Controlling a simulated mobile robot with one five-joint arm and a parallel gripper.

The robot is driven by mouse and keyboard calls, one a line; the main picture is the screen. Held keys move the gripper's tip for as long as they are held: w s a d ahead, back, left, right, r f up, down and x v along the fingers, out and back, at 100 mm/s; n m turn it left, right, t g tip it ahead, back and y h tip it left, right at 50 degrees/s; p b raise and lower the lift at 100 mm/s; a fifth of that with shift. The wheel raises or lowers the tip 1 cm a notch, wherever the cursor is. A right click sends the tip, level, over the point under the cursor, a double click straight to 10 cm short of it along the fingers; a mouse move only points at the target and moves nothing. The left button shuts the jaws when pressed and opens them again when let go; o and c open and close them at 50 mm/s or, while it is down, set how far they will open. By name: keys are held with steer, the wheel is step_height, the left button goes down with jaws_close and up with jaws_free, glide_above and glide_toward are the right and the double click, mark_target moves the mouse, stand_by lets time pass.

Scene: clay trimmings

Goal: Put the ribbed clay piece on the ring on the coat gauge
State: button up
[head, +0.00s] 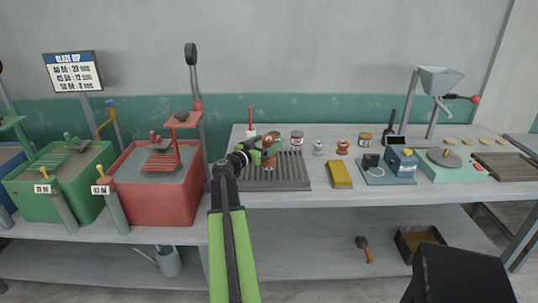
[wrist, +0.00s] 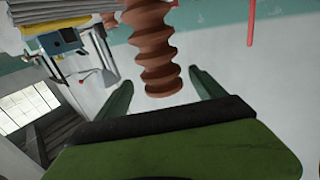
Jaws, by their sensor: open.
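The brown ribbed clay piece (wrist: 156,50) fills the upper middle of the wrist view, with its near end between and just beyond my gripper's fingers (wrist: 160,88). Gaps show on both sides of it. In the head view the brown clay piece (head: 271,138) is over the dark slatted rack, partly hidden by my gripper (head: 262,155). I cannot tell whether it touches the rack. My gripper is open. What looks like the coat gauge is a blue unit (head: 402,162) on a blue base, with a pale ring (head: 372,173) on its left part.
The slatted rack (head: 290,184) lies under my gripper. A yellow block (head: 340,174), a grey piece (head: 318,148) and a reddish piece (head: 343,147) stand between rack and gauge. A red tub (head: 150,190) is left; a green scale (head: 455,172) is right.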

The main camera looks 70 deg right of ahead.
steer(key=x, duration=0.2)
steer(key=shift+d, duration=0.35)
steer(key=shift+s+a, duration=0.1)
jaws_close()
